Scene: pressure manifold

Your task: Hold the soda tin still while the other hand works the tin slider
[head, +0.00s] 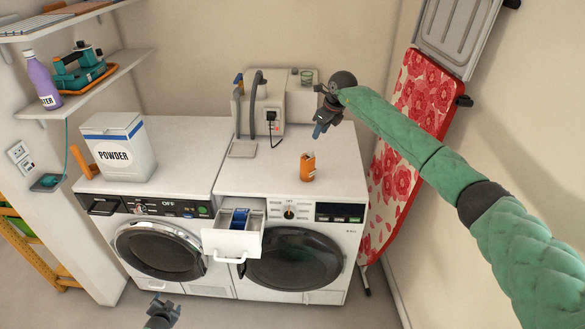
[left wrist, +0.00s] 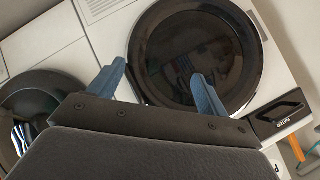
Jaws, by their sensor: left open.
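The soda tin (head: 307,169) is a small orange canister standing upright on top of the right washing machine. Its slider is too small to make out. My right gripper (head: 319,130) hangs above and slightly right of the tin, blue fingers down, apart from it; its opening is unclear. My left gripper (head: 161,307) is low in front of the left machine, at the bottom edge of the head view, far from the tin. The left wrist view shows its two blue fingers (left wrist: 158,82) spread and empty before a round machine door. The tin does not show there.
A white powder box (head: 120,150) stands on the left machine. The detergent drawer (head: 233,237) of the right machine is pulled out. A grey box with hoses and a socket (head: 271,116) stands behind the tin. A red floral ironing board (head: 415,110) leans at right.

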